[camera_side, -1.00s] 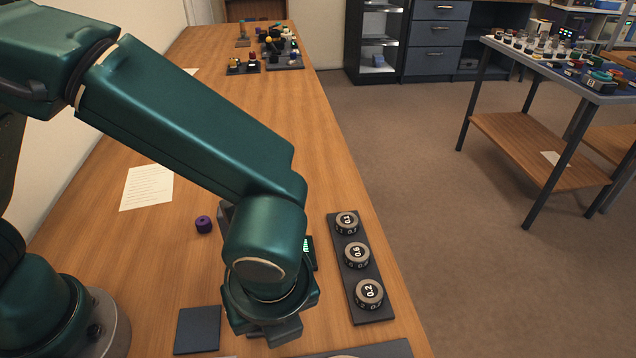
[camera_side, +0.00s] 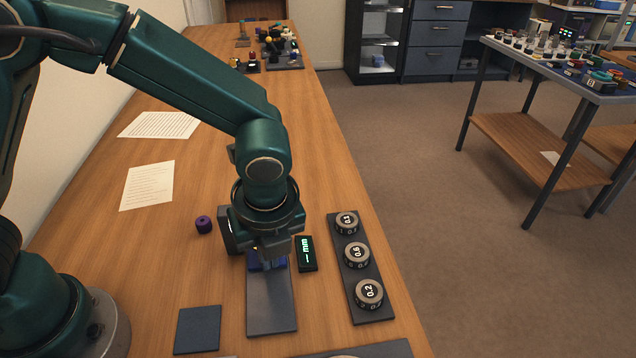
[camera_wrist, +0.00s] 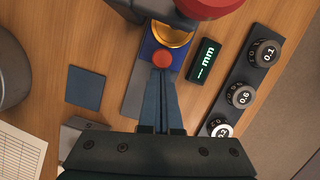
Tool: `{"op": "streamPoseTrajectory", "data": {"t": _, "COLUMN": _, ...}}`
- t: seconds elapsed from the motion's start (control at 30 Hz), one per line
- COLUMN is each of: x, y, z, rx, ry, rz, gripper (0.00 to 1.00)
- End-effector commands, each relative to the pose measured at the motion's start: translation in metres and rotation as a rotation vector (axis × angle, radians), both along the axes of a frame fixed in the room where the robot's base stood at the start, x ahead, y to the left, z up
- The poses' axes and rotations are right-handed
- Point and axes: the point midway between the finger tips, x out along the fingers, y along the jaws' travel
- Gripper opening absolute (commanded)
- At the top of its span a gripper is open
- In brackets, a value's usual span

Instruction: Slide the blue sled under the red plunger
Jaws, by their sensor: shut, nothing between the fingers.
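The blue sled (camera_wrist: 150,46) sits on a grey track plate (camera_side: 271,310), with a gold curved part and a round red knob (camera_wrist: 163,60) on it. In the side view the sled (camera_side: 256,265) shows just below my gripper (camera_side: 270,258), partly hidden by it. The red plunger (camera_wrist: 205,6) is at the top edge of the wrist view, cut off, beyond the sled. My gripper (camera_wrist: 162,72) is shut and empty, its fingertips right at the near side of the red knob. I cannot tell whether they touch it.
A small display (camera_side: 306,254) showing a dash and "mm" stands right of the track. Beyond it is a dark strip (camera_side: 350,284) with three numbered dials. A dark square plate (camera_side: 198,329), a purple cylinder (camera_side: 204,224) and paper sheets (camera_side: 147,186) lie to the left.

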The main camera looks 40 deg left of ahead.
Motion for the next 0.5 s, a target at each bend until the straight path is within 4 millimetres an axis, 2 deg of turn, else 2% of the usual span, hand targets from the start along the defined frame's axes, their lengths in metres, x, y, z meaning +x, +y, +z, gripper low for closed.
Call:
{"op": "streamPoseTrajectory", "data": {"t": 0.17, "x": -0.007, "y": -0.013, "z": 0.0, "rx": 0.001, "ry": 0.0, "rz": -0.005, "gripper": 0.0}}
{"op": "streamPoseTrajectory", "data": {"t": 0.3, "x": -0.021, "y": -0.037, "z": 0.0, "rx": -0.001, "ry": 0.0, "rz": -0.009, "gripper": 0.0}}
{"op": "streamPoseTrajectory", "data": {"t": 0.5, "x": -0.025, "y": -0.046, "z": 0.048, "rx": -0.006, "ry": -0.007, "rz": -0.001, "gripper": 0.0}}
